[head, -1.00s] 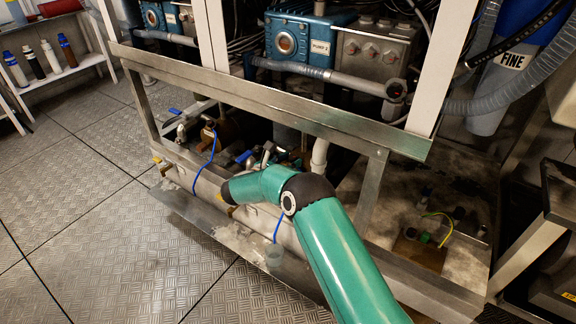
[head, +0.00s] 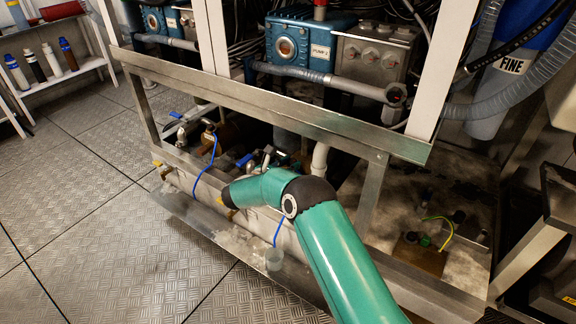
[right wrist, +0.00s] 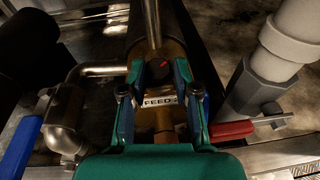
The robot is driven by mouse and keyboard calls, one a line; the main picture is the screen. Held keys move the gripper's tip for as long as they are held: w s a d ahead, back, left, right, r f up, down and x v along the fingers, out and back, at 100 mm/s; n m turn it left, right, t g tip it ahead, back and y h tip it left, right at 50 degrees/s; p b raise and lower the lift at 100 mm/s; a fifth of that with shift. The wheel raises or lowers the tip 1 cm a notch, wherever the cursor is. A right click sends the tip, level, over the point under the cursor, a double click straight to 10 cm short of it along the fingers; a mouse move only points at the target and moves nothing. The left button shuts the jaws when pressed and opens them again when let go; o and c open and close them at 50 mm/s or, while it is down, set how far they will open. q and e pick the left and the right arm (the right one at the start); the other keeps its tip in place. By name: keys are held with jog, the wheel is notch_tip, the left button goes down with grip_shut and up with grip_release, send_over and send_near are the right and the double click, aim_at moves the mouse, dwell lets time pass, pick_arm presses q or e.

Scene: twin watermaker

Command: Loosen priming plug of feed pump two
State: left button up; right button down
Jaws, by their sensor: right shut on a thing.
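In the right wrist view, my right gripper (right wrist: 161,72) is shut on a small round brownish fitting with a red mark, the priming plug (right wrist: 162,64). One finger lies on each side of it. A white label (right wrist: 161,99) reading FEED 2 shows between the fingers, just below the plug. In the head view, my right arm reaches from the lower right into the low metal frame (head: 270,115), and its gripper end is largely hidden there. The plug cannot be made out in the head view. My left gripper is not in view.
A blue-handled valve (right wrist: 22,148) is left of the gripper, a red lever (right wrist: 231,130) right of it. A thick white pipe (right wrist: 290,40) rises at the right. A thin metal pipe (right wrist: 152,20) stands behind the plug. The blue pump (head: 310,40) sits above the frame.

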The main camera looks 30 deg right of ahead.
jog(key=shift+d+r+n+t, duration=0.15)
jog(key=shift+r+n+t, duration=0.05)
jog(key=shift+n+t, duration=0.1)
jog(key=shift+s+d+n+t+y, duration=0.1)
jog(key=shift+s+n+t+y, duration=0.1)
jog(key=shift+n+t+y, duration=0.7)
jog(key=c, duration=0.8)
grip_release()
jog(key=shift+f+n+h, duration=0.15)
jog(key=shift+n+h, duration=0.15)
jog(key=shift+c, duration=0.2)
